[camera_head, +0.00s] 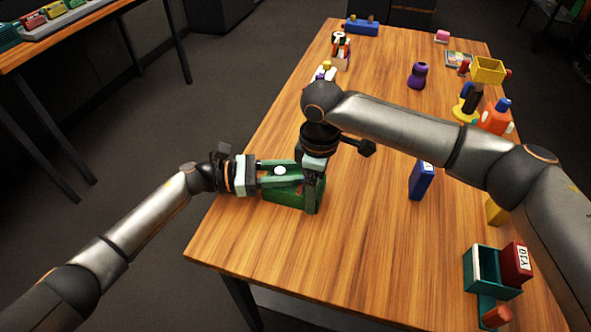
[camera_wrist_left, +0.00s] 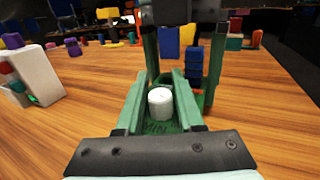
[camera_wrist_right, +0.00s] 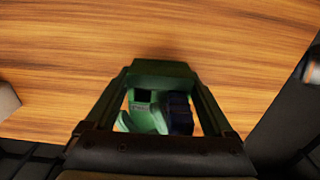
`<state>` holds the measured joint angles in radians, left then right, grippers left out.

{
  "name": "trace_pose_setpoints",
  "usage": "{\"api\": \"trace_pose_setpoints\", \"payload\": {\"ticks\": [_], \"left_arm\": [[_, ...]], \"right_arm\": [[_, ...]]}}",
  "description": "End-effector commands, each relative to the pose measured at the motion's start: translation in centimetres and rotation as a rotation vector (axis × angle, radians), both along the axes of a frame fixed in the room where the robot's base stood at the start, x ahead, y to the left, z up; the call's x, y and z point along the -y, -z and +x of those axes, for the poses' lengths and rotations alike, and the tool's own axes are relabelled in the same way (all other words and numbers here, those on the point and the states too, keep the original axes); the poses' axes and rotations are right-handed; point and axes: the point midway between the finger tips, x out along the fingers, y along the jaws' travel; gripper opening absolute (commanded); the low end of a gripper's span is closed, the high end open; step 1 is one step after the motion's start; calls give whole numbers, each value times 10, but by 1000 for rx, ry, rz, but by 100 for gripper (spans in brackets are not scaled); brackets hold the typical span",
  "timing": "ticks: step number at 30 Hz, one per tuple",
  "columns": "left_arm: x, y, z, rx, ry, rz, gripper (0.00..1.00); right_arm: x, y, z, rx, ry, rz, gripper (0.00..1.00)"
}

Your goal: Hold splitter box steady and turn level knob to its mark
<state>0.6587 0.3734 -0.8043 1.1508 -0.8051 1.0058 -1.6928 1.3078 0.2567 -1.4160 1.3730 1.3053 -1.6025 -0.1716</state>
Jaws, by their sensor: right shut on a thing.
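The green splitter box (camera_head: 285,198) sits on the table near its left edge, partly hidden by both grippers. Its white level knob (camera_wrist_left: 160,103) stands upright on the top face, with "MIN" lettering just in front of it; the knob also shows in the head view (camera_head: 280,170). My left gripper (camera_wrist_left: 160,95) is open, one green finger on each side of the knob, with small gaps visible. My right gripper (camera_head: 313,198) points down at the box's right end and is shut on the box. A dark blue piece (camera_wrist_right: 180,112) shows between its fingers. The knob's mark cannot be made out.
A blue box (camera_head: 421,181) stands right of the splitter box. A teal bin (camera_head: 483,272) and a red block (camera_head: 516,262) are at the near right. Several toys stand at the back. The table front is clear. My right arm spans the table.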

Motion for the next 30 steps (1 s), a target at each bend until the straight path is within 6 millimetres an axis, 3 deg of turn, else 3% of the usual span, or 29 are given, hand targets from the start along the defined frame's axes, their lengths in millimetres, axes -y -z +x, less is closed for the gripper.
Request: {"api": "trace_pose_setpoints", "payload": {"ticks": [5,17,30], "left_arm": [[0,0,0,0,0,0,56],[0,1,0,-1,-32,1,56],[-2,0,8,-1,-314,0,56]], "right_arm": [[0,0,0,1,1,1,24],[0,0,1,2,2,0,24],[0,0,1,2,2,-1,24]]}}
